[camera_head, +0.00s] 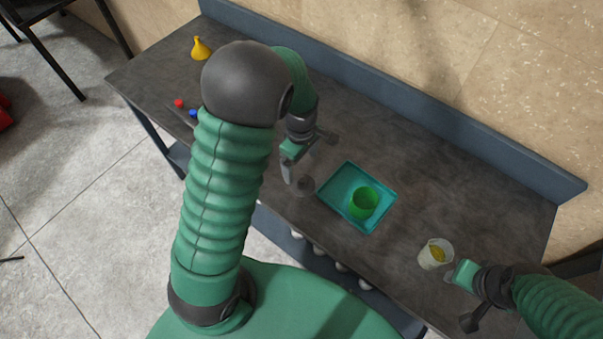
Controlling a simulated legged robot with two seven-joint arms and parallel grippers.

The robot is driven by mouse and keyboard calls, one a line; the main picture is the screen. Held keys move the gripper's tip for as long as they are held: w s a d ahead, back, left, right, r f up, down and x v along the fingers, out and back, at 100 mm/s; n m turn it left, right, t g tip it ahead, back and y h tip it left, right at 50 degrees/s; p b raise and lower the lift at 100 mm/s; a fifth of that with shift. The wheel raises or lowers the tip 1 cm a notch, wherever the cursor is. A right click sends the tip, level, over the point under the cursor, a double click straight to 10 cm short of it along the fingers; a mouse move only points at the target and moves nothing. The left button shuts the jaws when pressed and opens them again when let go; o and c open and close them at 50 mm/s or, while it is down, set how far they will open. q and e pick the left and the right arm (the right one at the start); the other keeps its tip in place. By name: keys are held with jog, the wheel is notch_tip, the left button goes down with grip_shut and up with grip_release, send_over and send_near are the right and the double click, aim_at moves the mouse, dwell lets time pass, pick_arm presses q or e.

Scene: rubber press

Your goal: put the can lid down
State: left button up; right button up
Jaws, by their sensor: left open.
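A small dark round piece, which looks like the can lid (305,186), lies on the table near its front edge, just left of the teal tray. My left gripper (310,157) is open above and behind it, with its fingers spread apart and nothing seen between them. One fingertip is close to the dark round piece; whether they touch I cannot tell. A green can (364,202) stands in the teal tray (333,187). My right gripper (466,297) is at the lower right with its fingers apart, beside a whitish cup.
The whitish cup (427,258) with yellow contents stands right of the tray, close to my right gripper. A yellow funnel (200,48) and small red (179,103) and blue (193,114) pieces are at the left. The dark table (440,190) is clear behind the tray.

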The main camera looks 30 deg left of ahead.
pick_arm(q)
jog(key=s+d+r+m+t+b, duration=0.1)
jog(key=s+d+m, duration=0.6)
jog(key=m, duration=1)
notch_tip(320, 180, up, 3)
jog(key=shift+s+d+f+t+b, duration=0.15)
jog(key=shift+s+t+b, duration=0.25)
jog(key=shift+s+t, duration=0.55)
pick_arm(e)
jog(key=shift+a+f, duration=0.15)
jog(key=shift+f, duration=0.8)
pick_arm(q)
jog(key=shift+s+d, duration=0.1)
jog(key=shift+s, duration=0.1)
